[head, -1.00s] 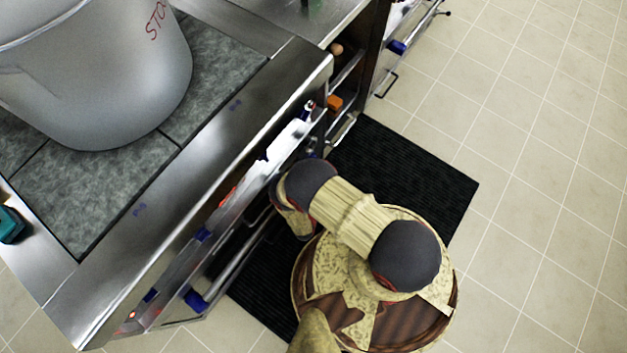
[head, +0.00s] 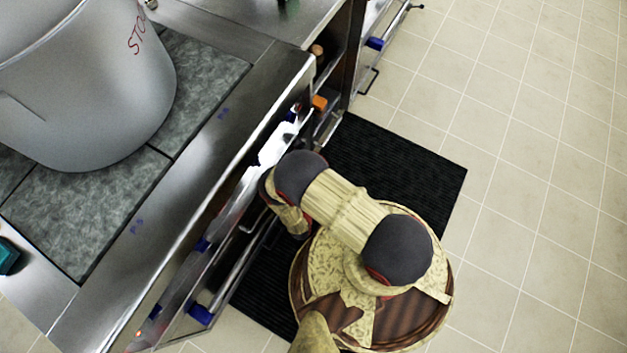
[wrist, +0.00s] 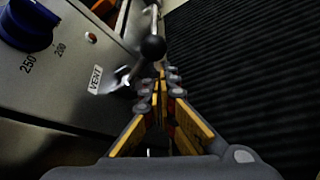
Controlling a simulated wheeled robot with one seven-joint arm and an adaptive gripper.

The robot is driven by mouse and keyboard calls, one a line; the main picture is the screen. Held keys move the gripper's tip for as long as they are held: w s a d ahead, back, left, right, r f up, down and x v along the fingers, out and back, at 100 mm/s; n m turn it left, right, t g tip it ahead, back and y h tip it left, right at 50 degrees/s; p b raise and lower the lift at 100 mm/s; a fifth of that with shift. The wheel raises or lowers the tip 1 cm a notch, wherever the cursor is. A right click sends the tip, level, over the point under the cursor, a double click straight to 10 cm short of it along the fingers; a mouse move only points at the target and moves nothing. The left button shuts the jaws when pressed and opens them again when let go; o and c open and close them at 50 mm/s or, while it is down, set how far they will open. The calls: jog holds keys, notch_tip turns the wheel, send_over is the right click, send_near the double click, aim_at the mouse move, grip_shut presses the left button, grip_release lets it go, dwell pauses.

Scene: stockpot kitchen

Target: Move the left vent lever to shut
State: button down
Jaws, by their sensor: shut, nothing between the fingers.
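A vent lever (wrist: 153,48) with a black ball knob shows in the wrist view, on the steel front panel beside a white "VENT" label (wrist: 95,80). My gripper (wrist: 160,76) is shut and empty, with its fingertips right at the ball knob. They look close to or touching it; I cannot tell which. The lever's end marks are not readable, so its exact setting is unclear. In the head view my arm covers the gripper and this lever at the range front (head: 190,215).
A large stockpot (head: 85,90) stands on the range's grey top. A blue dial (wrist: 28,22) with temperature numbers is left of the lever. A black mat (head: 400,165) lies on the tiled floor beside the range. Open floor extends to the right.

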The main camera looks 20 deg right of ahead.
dwell(0.3)
jog(key=v, duration=1.2)
